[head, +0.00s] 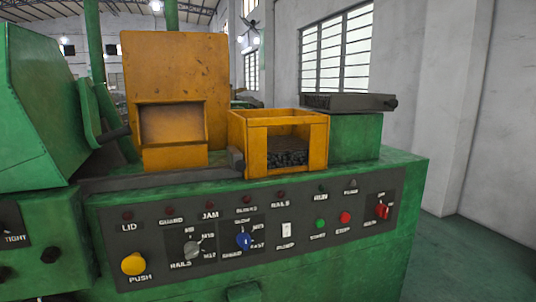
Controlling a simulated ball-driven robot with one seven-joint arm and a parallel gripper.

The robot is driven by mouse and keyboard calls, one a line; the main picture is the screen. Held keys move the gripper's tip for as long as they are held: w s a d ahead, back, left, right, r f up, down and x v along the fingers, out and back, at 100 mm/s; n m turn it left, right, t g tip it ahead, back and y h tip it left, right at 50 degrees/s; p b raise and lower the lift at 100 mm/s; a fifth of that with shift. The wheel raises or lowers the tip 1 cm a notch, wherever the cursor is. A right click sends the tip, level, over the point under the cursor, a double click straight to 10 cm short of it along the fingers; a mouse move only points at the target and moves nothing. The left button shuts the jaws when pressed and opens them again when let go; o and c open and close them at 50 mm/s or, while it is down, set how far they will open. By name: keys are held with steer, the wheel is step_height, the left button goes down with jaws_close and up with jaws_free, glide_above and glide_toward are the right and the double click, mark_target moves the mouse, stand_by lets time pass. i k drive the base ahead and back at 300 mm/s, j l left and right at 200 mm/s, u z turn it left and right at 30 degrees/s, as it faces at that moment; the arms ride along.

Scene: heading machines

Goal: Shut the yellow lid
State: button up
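A large yellow-orange panel (172,65), which looks like the lid, stands upright on top of the green machine in the head view. It has a recessed window-like section low on its front. Just right of it is a yellow open-fronted box (278,121) with dark small pieces (287,158) inside. Whether the panel is hinged to the box or to the machine I cannot tell. My gripper is not in view.
The green machine's front panel (270,222) has a yellow push button (133,263), several knobs, a white pump switch (286,229), green and red buttons and a red knob (382,211). A grey slide unit (348,102) sits right. A green housing (35,110) stands left. Floor is clear at right.

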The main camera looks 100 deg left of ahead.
mark_target(165, 121)
steer(key=u, duration=1.95)
